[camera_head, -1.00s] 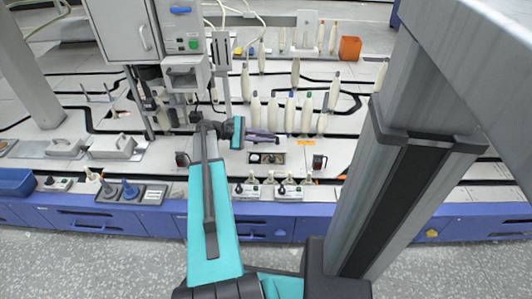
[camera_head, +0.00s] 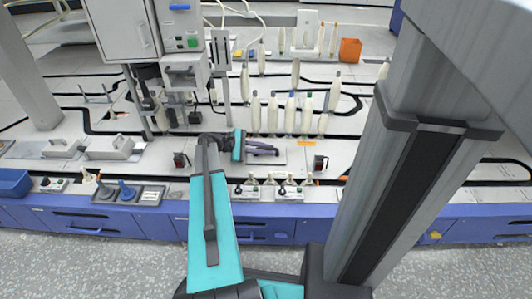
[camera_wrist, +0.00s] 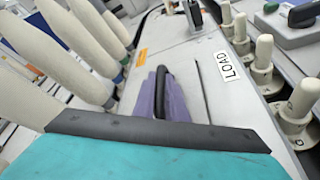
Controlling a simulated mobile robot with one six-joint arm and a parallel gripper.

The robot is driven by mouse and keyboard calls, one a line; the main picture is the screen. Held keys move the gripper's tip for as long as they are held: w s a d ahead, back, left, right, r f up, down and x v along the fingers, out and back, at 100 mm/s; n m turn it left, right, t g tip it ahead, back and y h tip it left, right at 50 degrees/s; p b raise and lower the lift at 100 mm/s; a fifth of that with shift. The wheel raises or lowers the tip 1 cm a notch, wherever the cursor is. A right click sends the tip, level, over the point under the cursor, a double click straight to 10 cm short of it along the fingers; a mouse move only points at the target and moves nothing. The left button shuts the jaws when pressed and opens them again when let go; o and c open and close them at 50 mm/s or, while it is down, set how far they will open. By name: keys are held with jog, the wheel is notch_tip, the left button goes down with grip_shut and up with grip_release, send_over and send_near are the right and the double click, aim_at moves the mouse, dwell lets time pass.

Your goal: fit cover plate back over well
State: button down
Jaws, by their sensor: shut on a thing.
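The pale grey cover plate (camera_head: 281,158) lies flat over the spot of the well in the head view. The well's opening is hidden. My gripper (camera_head: 264,151) is low over the plate, with its purple fingers shut on the plate's dark handle. In the wrist view the fingers (camera_wrist: 161,95) stand on both sides of the black handle (camera_wrist: 160,85). A thin dark line runs beside the plate (camera_wrist: 188,76) there. I cannot tell whether the plate is fully seated.
Several cream bobbins (camera_head: 290,115) stand just behind the plate. Several pegs on small bases (camera_head: 267,189) stand in front, near the blue bench edge. A LOAD label (camera_wrist: 228,66) lies beside the plate. An orange bin (camera_head: 350,49) is at the back.

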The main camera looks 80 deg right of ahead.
jog(key=shift+f, duration=0.35)
jog(key=c, duration=1.8)
grip_release()
jog(key=shift+f, duration=0.1)
jog(key=shift+w+a+r+p, duration=0.2)
jog(key=shift+w+r+p, duration=0.2)
jog(key=shift+w, duration=0.2)
jog(key=p+v, duration=0.3)
jog(key=v, duration=0.5)
jog(key=shift+w+a+r+p, duration=0.1)
jog(key=shift+w+p, duration=0.2)
jog(key=shift+w, duration=0.1)
jog(key=shift+v, duration=0.9)
jog(key=shift+a, duration=0.1)
jog(key=shift+p, duration=0.3)
